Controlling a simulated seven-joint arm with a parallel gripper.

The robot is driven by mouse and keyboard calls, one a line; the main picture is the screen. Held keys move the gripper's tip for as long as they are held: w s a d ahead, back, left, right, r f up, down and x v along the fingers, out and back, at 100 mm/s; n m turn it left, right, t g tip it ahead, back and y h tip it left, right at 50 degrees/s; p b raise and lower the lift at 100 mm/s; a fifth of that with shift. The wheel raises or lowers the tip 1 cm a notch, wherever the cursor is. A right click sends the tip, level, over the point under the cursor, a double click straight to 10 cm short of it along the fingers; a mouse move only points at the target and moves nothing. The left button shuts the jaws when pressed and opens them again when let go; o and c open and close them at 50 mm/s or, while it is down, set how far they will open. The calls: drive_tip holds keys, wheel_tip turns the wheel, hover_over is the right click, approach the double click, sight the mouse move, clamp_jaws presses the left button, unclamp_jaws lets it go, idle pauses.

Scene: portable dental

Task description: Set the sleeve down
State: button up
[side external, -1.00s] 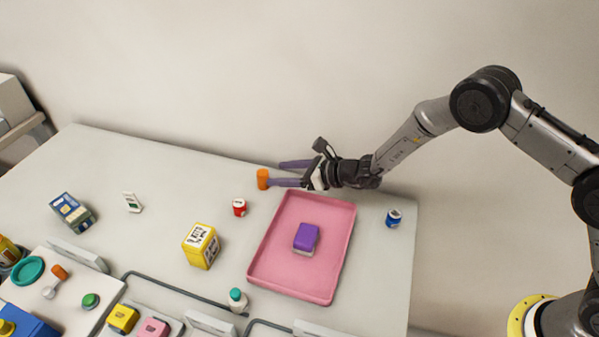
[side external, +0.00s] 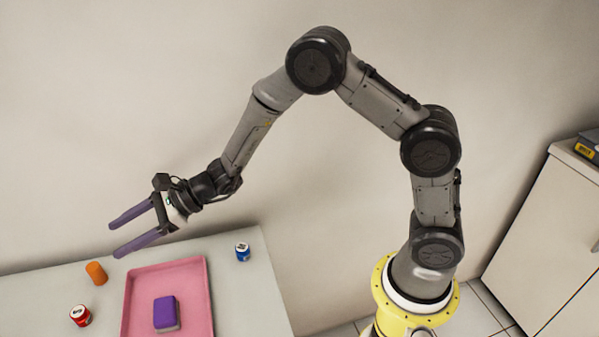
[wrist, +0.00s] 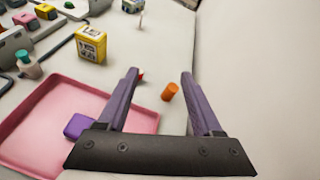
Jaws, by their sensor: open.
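The sleeve, which I take to be the orange cylinder (side external: 96,273), stands on the table near its back edge, left of the pink tray. It also shows in the wrist view (wrist: 170,91), beyond and between my fingers. My gripper (side external: 115,240) has two long purple fingers. They are spread apart with nothing between them, raised above the table and clear of the cylinder. The open fingers also show in the wrist view (wrist: 159,72).
The pink tray (side external: 195,300) holds a purple block (side external: 166,313). A red can (side external: 80,315) is near the cylinder, and a blue can (side external: 242,252) is right of the tray. A yellow box (wrist: 91,43) stands farther along the table.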

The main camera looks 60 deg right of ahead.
drive_tip(key=s+d+r+n+g+h, duration=0.1)
drive_tip(key=s+d+r+n+g, duration=0.1)
drive_tip(key=s+r+n, duration=0.6)
drive_tip(key=s+d+r+n+g, duration=0.25)
drive_tip(key=s+r+n, duration=0.2)
drive_tip(key=s, duration=0.55)
drive_tip(key=s+d+f+n+t+h, duration=0.1)
drive_tip(key=s+d+n+h, duration=0.8)
drive_tip(key=s+d, duration=0.8)
drive_tip(key=shift+d+f+n+h, duration=0.25)
drive_tip(key=shift+d+n+h, duration=0.15)
drive_tip(key=shift+d+n, duration=0.35)
